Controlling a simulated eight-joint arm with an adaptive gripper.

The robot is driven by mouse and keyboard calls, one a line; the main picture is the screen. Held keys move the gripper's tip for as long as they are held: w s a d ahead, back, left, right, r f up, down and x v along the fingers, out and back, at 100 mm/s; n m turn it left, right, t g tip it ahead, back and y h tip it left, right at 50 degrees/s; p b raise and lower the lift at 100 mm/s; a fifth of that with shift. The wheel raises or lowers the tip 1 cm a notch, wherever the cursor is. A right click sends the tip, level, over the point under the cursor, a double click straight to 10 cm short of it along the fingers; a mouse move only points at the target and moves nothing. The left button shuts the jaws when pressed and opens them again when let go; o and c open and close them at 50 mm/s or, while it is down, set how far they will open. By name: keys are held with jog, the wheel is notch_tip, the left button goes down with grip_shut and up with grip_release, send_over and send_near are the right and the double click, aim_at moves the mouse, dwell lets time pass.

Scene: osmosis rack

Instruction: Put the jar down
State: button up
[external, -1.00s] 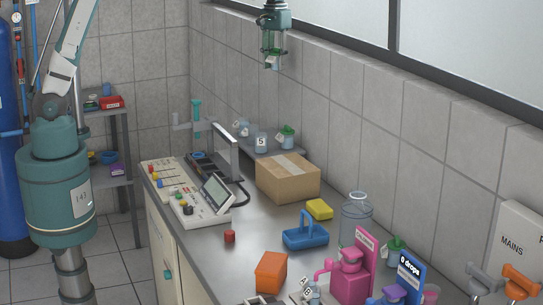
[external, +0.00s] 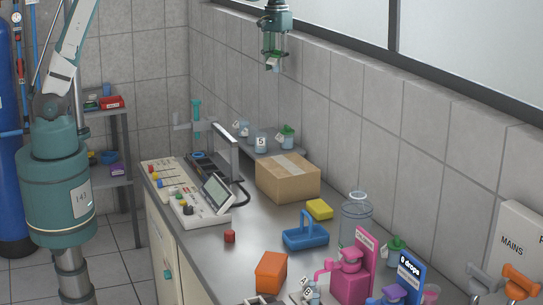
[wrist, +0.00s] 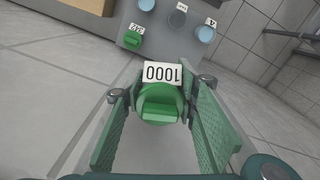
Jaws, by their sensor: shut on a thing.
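My gripper (external: 275,62) is high above the bench, near the tiled wall. It is shut on a jar (external: 274,65) with a green lid, held in the air and apart from any surface. In the wrist view the jar's green lid (wrist: 160,105) sits between the green fingers, with a white tag reading 1000 (wrist: 162,73). The jar's body is mostly hidden below the lid in the wrist view.
A cardboard box (external: 288,178) stands in front. A blue carrier (external: 305,238) and pink dispenser (external: 349,280) stand nearer.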

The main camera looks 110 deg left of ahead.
jog(key=w+d+f+m+b, duration=0.1)
jog(key=w+d+f, duration=0.4)
jog(key=d, duration=0.7)
jog(key=w+d+f+m+b, duration=0.1)
jog(key=w+d+f, duration=0.4)
jog(key=d+f, duration=0.3)
jog(key=w+d+f, duration=0.5)
jog(key=d+f, duration=0.1)
jog(key=d, duration=1.1)
jog(key=shift+d+f+m+b, duration=0.1)
jog(key=shift+f+m+b, duration=0.05)
jog(key=shift+m+b, duration=0.25)
jog(key=d+f, duration=0.5)
jog(key=d, duration=0.6)
jog(key=shift+d+m+b, duration=0.25)
jog(key=shift+m+b, duration=0.05)
jog(key=shift+b, duration=0.05)
jog(key=shift+s+f, duration=0.1)
jog(key=shift+f, duration=0.05)
send_over(266, 220)
jog(key=shift+f, duration=3.05)
jog(key=shift+f, duration=0.1)
jog(key=shift+s+f, duration=0.1)
jog(key=shift+f, duration=1.65)
jog(key=shift+f+b, duration=0.2)
jog(key=shift+b, duration=0.15)
